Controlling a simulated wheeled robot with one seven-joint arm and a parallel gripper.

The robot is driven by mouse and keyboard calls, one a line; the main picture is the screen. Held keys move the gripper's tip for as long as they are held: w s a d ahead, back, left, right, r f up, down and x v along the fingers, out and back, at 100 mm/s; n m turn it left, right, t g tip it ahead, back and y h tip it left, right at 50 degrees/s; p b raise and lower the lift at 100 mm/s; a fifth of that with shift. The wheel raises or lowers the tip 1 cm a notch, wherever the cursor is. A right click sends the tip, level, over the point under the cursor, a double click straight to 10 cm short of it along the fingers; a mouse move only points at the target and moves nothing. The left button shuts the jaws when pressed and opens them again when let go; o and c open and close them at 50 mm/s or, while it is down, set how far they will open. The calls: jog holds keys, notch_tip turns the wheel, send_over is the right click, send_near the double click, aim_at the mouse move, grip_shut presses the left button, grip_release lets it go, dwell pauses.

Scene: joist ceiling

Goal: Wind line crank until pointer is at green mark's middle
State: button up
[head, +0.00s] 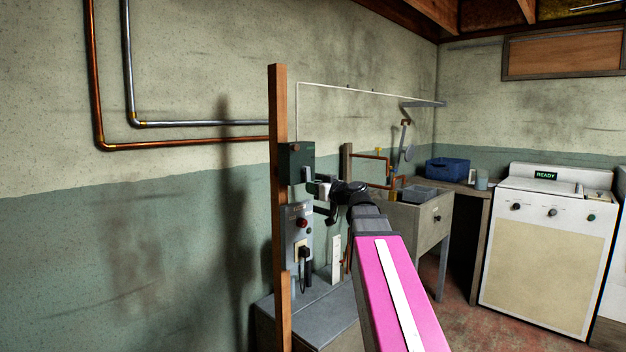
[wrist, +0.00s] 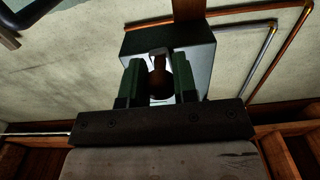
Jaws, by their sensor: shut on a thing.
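A dark green crank box (head: 297,162) is mounted on the upright wooden post (head: 278,200); its grey underside or face also shows in the wrist view (wrist: 199,48). My gripper (head: 317,189) is at the lower right of the box. In the wrist view its two fingers (wrist: 159,82) stand on either side of a dark brown round crank knob (wrist: 159,84) and are shut on it. A thin white line (head: 350,90) runs from near the post's top to the right along the wall.
A grey switch panel (head: 298,232) with a red button and plug sits below the box. A narrow white strip (head: 336,258) stands at the right of it. A sink bench (head: 420,222), blue bin (head: 447,169) and white washer (head: 540,245) are farther right.

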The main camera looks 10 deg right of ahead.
jog(key=s+a, duration=0.1)
jog(key=s+a+r, duration=0.1)
jog(key=a, duration=0.1)
jog(key=shift+s+a+r, duration=0.6)
jog(key=shift+a+r, duration=0.05)
jog(key=shift+r, duration=0.3)
jog(key=shift+s+a+r, duration=0.15)
jog(key=shift+a+r, duration=0.05)
jog(key=shift+r, duration=1.65)
jog(key=shift+w+d+r, duration=0.1)
jog(key=shift+w+r, duration=0.05)
jog(key=shift+r, duration=0.35)
jog(key=shift+w+d+r, duration=0.1)
jog(key=shift+r, duration=0.35)
jog(key=shift+w+d+r, duration=0.45)
jog(key=shift+d+r, duration=0.15)
jog(key=shift+r, duration=0.1)
jog(key=shift+w+d+r, duration=0.25)
jog(key=shift+w+d, duration=0.1)
jog(key=shift+d, duration=0.2)
jog(key=shift+w+d+r, duration=0.25)
jog(key=shift+w+d, duration=0.05)
jog(key=shift+d, duration=0.2)
jog(key=shift+w+d, duration=0.2)
